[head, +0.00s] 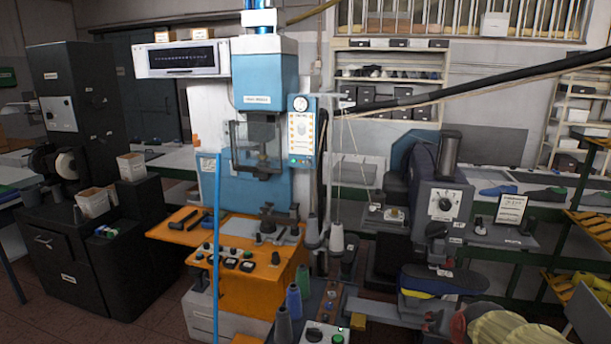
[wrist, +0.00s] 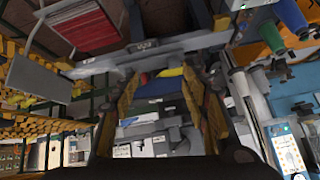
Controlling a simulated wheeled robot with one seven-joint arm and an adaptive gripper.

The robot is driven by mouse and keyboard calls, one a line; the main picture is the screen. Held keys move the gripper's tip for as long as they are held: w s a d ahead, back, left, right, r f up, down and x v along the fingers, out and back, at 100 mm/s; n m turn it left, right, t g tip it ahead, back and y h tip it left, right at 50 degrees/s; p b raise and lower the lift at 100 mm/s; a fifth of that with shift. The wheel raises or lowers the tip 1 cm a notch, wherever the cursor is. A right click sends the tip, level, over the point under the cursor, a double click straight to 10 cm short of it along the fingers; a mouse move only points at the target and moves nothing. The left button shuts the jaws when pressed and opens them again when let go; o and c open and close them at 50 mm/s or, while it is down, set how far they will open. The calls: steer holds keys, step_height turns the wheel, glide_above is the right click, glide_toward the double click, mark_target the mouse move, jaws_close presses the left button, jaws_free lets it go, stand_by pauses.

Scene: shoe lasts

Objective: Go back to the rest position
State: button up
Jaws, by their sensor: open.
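My gripper (wrist: 162,88) shows in the wrist view with its two orange-and-dark fingers spread apart. The space between the fingers holds nothing that I can make out. Past them I see grey machine parts and small red and yellow pieces, apart from the fingers as far as I can tell. Yellow shoe lasts (wrist: 50,124) fill racks at the left of the wrist view.
A blue press (head: 262,90) with an orange table (head: 240,290) stands mid-view. Thread spools (head: 293,300) stand before it. A dark machine (head: 445,200) is at right, a black cabinet (head: 75,110) at left. A green-framed rack (head: 560,240) edges the right. Some floor (head: 150,318) is clear at lower left.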

steer(key=s+a+r+n, duration=0.1)
steer(key=s+a, duration=0.3)
steer(key=s, duration=0.4)
steer(key=s+a+r+n+g+y, duration=0.1)
steer(key=s+a+n, duration=0.1)
steer(key=s+a, duration=0.3)
steer(key=s+a+r+n+g+y+b, duration=0.1)
steer(key=s+a, duration=0.4)
steer(key=s, duration=0.6)
steer(key=shift+r+n, duration=0.6)
steer(key=shift+n, duration=0.1)
